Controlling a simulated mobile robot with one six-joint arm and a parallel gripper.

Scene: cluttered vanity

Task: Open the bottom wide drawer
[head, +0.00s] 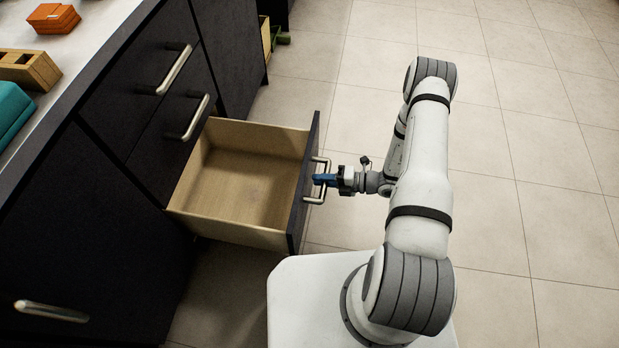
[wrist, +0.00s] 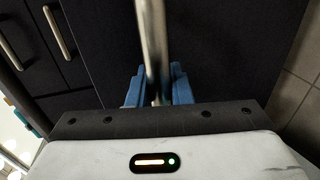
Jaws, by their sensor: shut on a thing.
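The bottom wide drawer (head: 240,188) is pulled well out of the dark cabinet in the head view. Its light wooden inside looks empty. Its dark front carries a metal bar handle (head: 315,195). The handle also runs down the middle of the wrist view (wrist: 152,45). My gripper (head: 322,180), with blue fingers, is shut on this handle from the outer side of the drawer front. In the wrist view the blue fingers (wrist: 156,88) lie on either side of the bar.
Two closed drawers with bar handles (head: 175,68) (head: 196,118) sit above the open one. A closed dark front with a handle (head: 51,311) is at lower left. Orange, wooden and teal items lie on the countertop (head: 75,58). Tiled floor (head: 540,150) is clear at right.

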